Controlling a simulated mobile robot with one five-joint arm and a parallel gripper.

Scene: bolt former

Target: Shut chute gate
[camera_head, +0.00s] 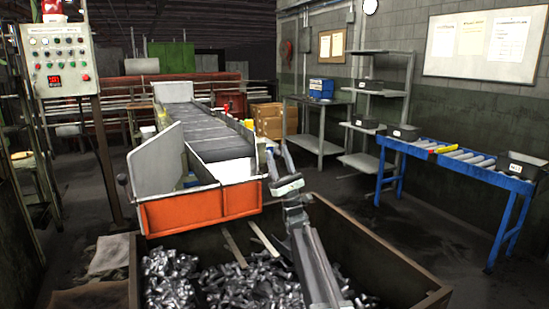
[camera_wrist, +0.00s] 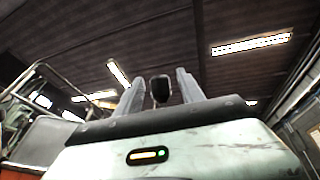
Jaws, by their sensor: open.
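The chute (camera_head: 222,150) has a grey bed and an orange front lip (camera_head: 185,211) above the bolt bin. A pale grey upright plate (camera_head: 158,158), probably the gate, stands at its left side, angled away from the bed, so the chute mouth looks open. A black round knob (camera_head: 122,179) is at the plate's left end. My gripper (camera_head: 278,150) is open, fingers pointing up, just right of the chute mouth and apart from the plate. In the wrist view my gripper (camera_wrist: 160,82) shows a dark rounded knob (camera_wrist: 160,88) between its fingers; I cannot tell whether they touch it.
A rusty-walled bin (camera_head: 385,258) of metal bolts lies below my arm. A control panel (camera_head: 62,60) stands at left. A blue roller table (camera_head: 450,160) with dark trays is at right. Floor between chute and shelves is clear.

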